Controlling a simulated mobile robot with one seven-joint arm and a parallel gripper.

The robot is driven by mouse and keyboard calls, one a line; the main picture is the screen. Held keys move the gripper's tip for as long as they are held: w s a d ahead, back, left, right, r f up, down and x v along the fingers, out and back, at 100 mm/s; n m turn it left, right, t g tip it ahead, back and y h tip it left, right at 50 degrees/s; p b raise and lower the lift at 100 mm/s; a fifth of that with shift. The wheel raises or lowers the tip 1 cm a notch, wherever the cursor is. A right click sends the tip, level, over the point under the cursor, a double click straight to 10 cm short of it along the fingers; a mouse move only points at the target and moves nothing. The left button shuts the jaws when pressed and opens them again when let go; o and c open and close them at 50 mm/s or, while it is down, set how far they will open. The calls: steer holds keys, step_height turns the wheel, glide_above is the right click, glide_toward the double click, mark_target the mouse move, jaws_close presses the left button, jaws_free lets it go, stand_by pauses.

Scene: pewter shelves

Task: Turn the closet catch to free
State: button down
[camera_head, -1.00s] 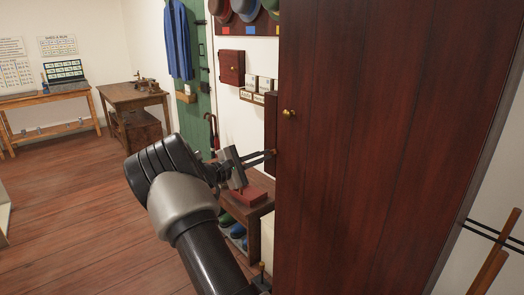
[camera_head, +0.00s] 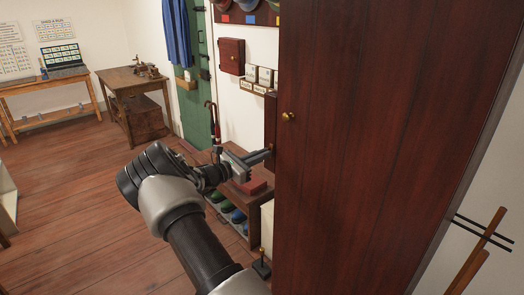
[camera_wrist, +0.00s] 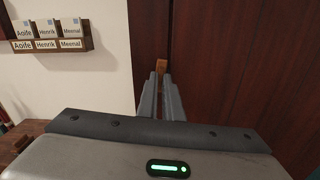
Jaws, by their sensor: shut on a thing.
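The closet (camera_head: 380,140) is a tall dark red-brown wooden cabinet with a small brass knob (camera_head: 288,117) on its front. The catch (camera_wrist: 162,66) is a small light-brown wooden piece on the closet beside a vertical seam in the wrist view. It also shows in the head view (camera_head: 270,147), at the closet's left edge. My gripper (camera_head: 264,155) reaches it from the left, with its fingers shut on the catch. In the wrist view the fingertips (camera_wrist: 161,76) lie close on both sides of it and hide its lower part.
A name-card rack (camera_wrist: 50,44) and a small red wall cabinet (camera_head: 231,57) hang left of the closet. The floor (camera_head: 70,190) at left is clear.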

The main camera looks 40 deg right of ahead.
steer(key=shift+n+p, duration=0.35)
steer(key=shift+n, duration=0.25)
steer(key=c, duration=1.9)
jaws_free()
steer(key=a, duration=0.5)
steer(key=s+a, duration=0.1)
steer(key=a, duration=1.1)
steer(key=shift+s+a, duration=0.2)
steer(key=shift+a, duration=0.05)
